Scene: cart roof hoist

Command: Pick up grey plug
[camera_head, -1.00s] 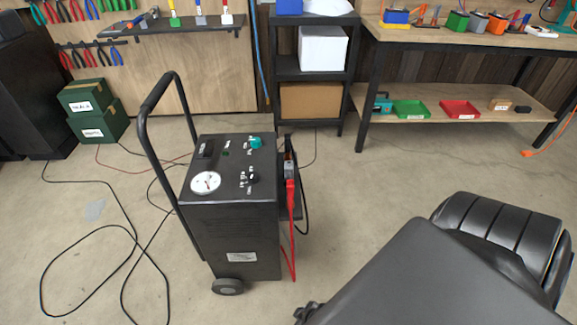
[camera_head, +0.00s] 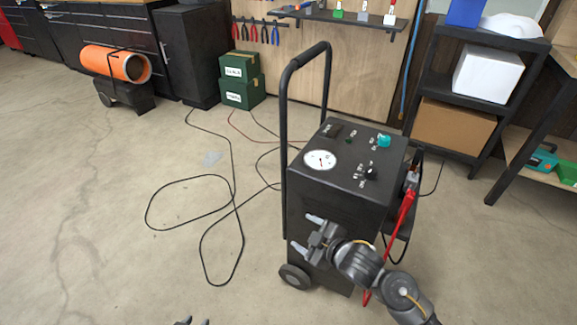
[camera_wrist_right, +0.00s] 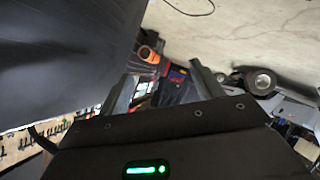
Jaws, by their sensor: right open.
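I cannot make out a grey plug for certain in either view. A black cable (camera_head: 234,190) lies in loops on the floor left of the black wheeled cart (camera_head: 325,215). A small grey piece (camera_head: 412,179) sits at the top of the red lead on the cart's right side. My right gripper (camera_head: 306,233) is open and empty in front of the cart's front face. Its spread fingers also show in the right wrist view (camera_wrist_right: 163,90). Only the tips of my left gripper (camera_head: 192,322) show at the bottom edge.
The cart has a tall black handle (camera_head: 284,130). Green boxes (camera_head: 241,92) stand by the back wall, and an orange tube (camera_head: 115,64) lies on a low trolley at upper left. A black shelf (camera_head: 474,92) stands at right. The left floor is mostly clear.

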